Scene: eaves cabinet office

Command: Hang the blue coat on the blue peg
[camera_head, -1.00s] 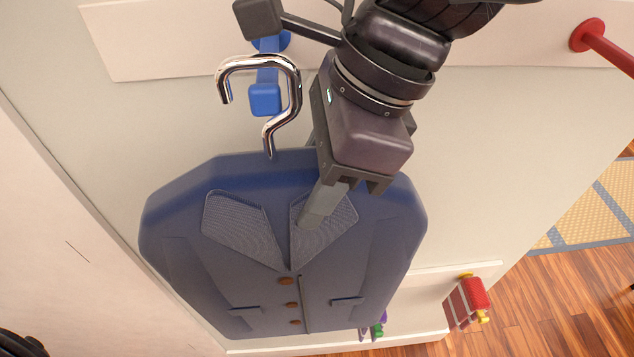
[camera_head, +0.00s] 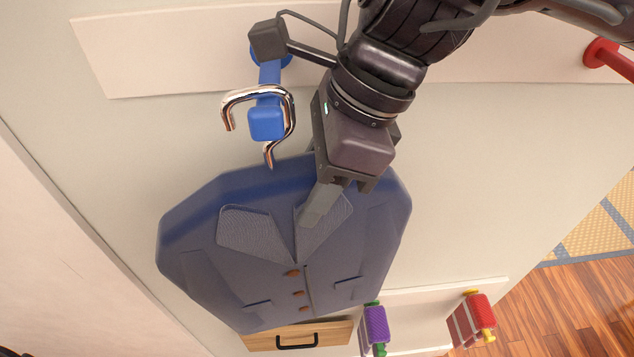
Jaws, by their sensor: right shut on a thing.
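The blue coat (camera_head: 225,275) has grey lapels, brown buttons and a shiny metal hook (camera_head: 291,120) at its top. It hangs roughly upright in front of the pale wall. My right gripper (camera_head: 322,205) is shut on the coat near its right lapel, its arm coming down from the top right. The blue peg (camera_head: 266,124) sticks out from a white board, and its squared end shows inside the hook's curve. The hook's top crosses over the peg's shaft in the picture; I cannot tell whether they touch. My left gripper is not in view.
A red peg (camera_head: 606,54) is on the same white board (camera_head: 150,60) at the right. Below the coat are a wooden drawer front (camera_head: 325,335) with a dark handle, a purple-and-green item (camera_head: 375,325) and a red-and-yellow item (camera_head: 474,318). The wall right of the coat is clear.

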